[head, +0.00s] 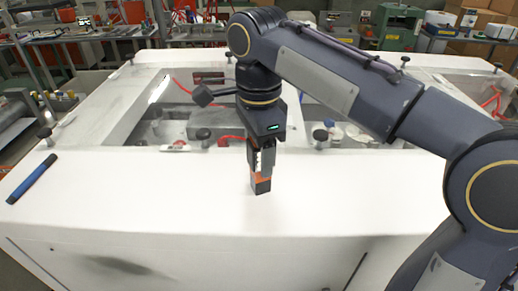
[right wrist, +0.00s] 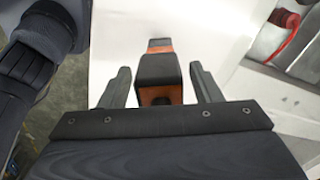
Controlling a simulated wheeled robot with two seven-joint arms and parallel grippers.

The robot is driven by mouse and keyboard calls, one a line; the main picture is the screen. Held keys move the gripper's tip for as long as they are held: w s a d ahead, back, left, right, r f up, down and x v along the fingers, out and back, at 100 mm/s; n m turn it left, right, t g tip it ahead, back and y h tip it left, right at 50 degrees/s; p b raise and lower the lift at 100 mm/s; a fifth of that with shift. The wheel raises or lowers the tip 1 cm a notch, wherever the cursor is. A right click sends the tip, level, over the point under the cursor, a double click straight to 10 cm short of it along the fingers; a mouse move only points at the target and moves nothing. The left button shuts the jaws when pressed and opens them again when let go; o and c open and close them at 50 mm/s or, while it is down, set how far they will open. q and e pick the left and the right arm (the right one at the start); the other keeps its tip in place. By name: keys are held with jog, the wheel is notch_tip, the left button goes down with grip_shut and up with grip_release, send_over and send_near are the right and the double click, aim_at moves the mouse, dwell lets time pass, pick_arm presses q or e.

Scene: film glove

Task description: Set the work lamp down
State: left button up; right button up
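The work lamp, a small black and orange block (head: 261,184), appears to stand upright on the white top of the machine, below my right gripper (head: 260,158). In the right wrist view the lamp (right wrist: 158,70) lies between the two fingers of my right gripper (right wrist: 160,86). A narrow gap shows on each side of it, so the fingers are open around it and not pressing on it. The lamp's upper part is partly hidden by the gripper in the head view. My left gripper is not in view.
A blue and black stick-like tool (head: 32,180) lies at the left of the white top (head: 160,200). Behind the lamp are recessed bays with black knobs and red hoses. The white surface around the lamp is clear. Workbenches stand farther back.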

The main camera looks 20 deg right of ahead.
jog(key=shift+r, duration=0.25)
notch_tip(320, 180, up, 6)
jog(key=shift+w+r+p, duration=0.1)
jog(key=shift+r+p, duration=0.05)
jog(key=shift+p, duration=0.4)
notch_tip(320, 180, up, 5)
jog(key=p, duration=0.3)
jog(key=shift+r+p, duration=0.3)
jog(key=shift+p, duration=0.05)
